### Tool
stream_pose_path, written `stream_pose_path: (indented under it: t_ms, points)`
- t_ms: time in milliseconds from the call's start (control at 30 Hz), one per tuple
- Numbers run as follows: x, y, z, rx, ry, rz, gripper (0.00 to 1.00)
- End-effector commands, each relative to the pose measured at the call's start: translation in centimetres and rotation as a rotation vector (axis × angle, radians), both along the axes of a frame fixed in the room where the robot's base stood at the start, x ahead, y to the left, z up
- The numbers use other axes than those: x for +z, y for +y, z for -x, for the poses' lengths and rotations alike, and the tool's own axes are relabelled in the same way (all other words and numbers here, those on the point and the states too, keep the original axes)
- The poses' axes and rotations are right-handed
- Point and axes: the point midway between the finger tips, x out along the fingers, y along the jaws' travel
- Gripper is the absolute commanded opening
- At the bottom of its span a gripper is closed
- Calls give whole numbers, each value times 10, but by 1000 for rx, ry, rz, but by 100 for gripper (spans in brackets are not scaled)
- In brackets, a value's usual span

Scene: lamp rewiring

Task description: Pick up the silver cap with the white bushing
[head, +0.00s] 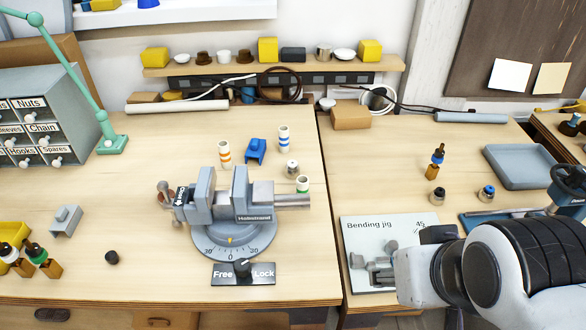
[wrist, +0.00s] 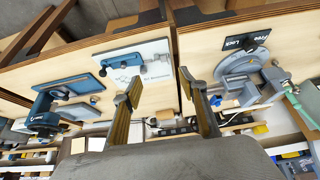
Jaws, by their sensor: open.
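A small silver cap with a pale top (head: 292,168), which looks like the silver cap with the white bushing, stands upright on the left bench, just behind the vise's right end. A second silver cap with a blue top (head: 487,193) stands on the right bench, with a dark cap (head: 440,196) to its left. My gripper (wrist: 160,76) is open and empty in the wrist view, its two fingers spread apart above the benches. In the head view, my arm is at the lower right and the fingertips are not clearly visible. I cannot make out the silver cap in the wrist view.
The grey vise (head: 228,212) stands close in front of the cap. The bending jig board (head: 362,230) lies on the right bench near my arm.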

Motion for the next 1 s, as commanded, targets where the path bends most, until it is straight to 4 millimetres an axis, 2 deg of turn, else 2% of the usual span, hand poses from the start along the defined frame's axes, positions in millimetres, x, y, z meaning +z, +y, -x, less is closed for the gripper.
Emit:
stream_pose_path:
  t_ms: [367, 533, 667, 1000]
  points:
    - [1, -1, -2, -2, -3, 4, 44]
    - [5, -9, -17, -13, -26, 31, 44]
    - [12, -22, -41, -28, -66, 71, 44]
    - [40, -59, -135, -27, -231, 212, 44]
